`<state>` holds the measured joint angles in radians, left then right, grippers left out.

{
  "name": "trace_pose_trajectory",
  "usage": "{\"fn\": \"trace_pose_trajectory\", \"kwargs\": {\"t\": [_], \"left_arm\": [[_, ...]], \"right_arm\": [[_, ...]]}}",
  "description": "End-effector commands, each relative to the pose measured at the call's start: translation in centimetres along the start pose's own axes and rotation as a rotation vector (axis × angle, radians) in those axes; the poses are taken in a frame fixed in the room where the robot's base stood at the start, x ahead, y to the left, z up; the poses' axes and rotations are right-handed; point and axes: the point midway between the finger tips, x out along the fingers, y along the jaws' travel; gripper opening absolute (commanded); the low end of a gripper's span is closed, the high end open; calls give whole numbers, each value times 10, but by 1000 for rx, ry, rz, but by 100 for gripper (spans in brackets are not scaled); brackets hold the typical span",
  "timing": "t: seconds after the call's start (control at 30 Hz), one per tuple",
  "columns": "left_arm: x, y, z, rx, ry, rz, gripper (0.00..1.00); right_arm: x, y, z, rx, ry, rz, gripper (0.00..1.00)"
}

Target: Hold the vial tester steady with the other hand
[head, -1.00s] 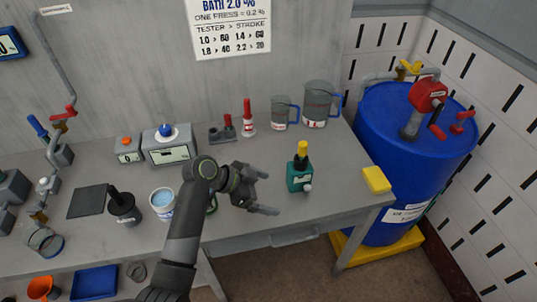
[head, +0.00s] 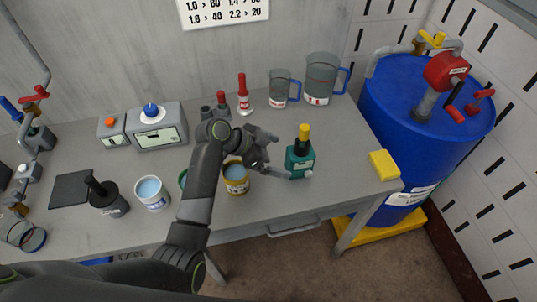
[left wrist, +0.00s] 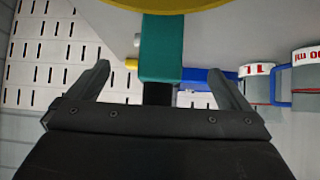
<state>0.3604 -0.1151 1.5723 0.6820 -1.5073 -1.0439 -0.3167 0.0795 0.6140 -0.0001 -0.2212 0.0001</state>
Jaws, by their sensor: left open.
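The vial tester (head: 300,162), taken to be the teal block with a yellow top, stands upright on the grey bench. My left gripper (head: 278,155) is open just left of it, with its fingers pointing at it. In the left wrist view the teal body (left wrist: 161,48) lies ahead, between the two spread fingers of the left gripper (left wrist: 160,70). I see gaps on both sides, so the fingers are not closed on it. My right gripper is not in view.
A tin of blue liquid (head: 236,178) stands under my left wrist. A yellow sponge-like block (head: 384,165) lies right of the tester. Measuring jugs (head: 321,80) stand behind, and a blue drum (head: 405,120) is at the right. Bench in front of the tester is clear.

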Motion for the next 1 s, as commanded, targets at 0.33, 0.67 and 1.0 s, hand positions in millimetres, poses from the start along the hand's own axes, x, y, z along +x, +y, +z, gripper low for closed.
{"fn": "trace_pose_trajectory", "kwargs": {"t": [0.33,0.67,1.0], "left_arm": [[38,0,2,0,1,0,100],[62,0,1,0,1,0,100],[67,0,0,0,0,0,100]], "right_arm": [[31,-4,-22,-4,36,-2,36],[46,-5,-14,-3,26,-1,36],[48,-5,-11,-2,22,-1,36]]}}
